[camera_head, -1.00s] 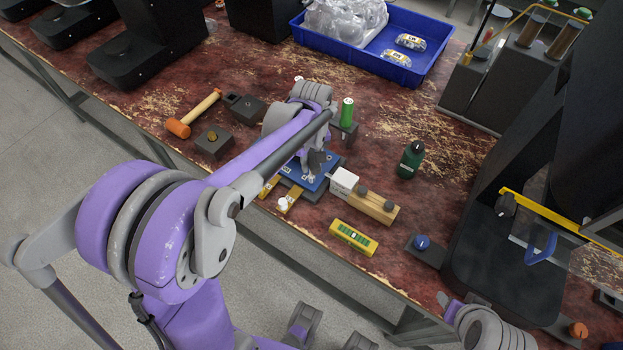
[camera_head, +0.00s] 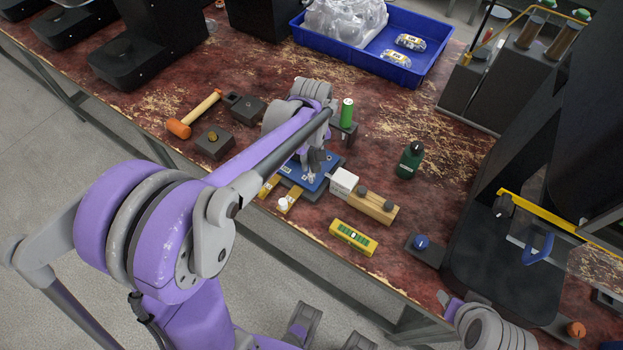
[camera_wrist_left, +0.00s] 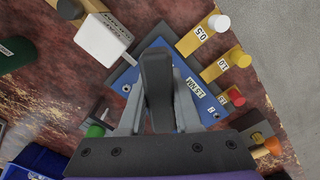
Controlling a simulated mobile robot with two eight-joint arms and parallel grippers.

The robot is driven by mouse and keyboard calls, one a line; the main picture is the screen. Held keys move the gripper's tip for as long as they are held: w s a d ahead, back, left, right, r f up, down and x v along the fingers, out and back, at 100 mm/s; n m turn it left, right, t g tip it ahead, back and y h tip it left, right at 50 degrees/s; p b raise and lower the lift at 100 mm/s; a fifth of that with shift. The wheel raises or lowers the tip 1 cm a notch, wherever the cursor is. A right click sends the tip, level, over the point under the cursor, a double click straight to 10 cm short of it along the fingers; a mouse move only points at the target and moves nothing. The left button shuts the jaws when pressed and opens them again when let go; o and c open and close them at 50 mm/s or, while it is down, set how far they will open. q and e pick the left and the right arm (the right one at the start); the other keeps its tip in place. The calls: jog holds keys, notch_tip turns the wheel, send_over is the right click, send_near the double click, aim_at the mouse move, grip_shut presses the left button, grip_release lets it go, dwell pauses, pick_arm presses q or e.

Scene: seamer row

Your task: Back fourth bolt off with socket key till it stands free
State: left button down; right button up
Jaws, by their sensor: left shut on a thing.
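A blue plate (camera_head: 318,181) lies on a dark base on the bench and carries printed labels. My left gripper (camera_head: 312,160) is over the plate, pointing down. In the wrist view my left gripper (camera_wrist_left: 157,100) is shut on a dark grey piece (camera_wrist_left: 156,75), which appears to be the socket key. The key's lower end and the fourth bolt are hidden behind it and the fingers. My right gripper (camera_head: 447,301) is only partly in view at the bottom right; its jaw gap is not clear.
Yellow tabs marked 0.5 (camera_wrist_left: 198,36) and 1.0 (camera_wrist_left: 222,65) stick out beside the plate. A yellow case (camera_head: 353,237) lies in front.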

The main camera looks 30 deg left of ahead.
pick_arm(q)
jog(key=shift+r+p, duration=1.6)
jog(key=shift+r, duration=0.95)
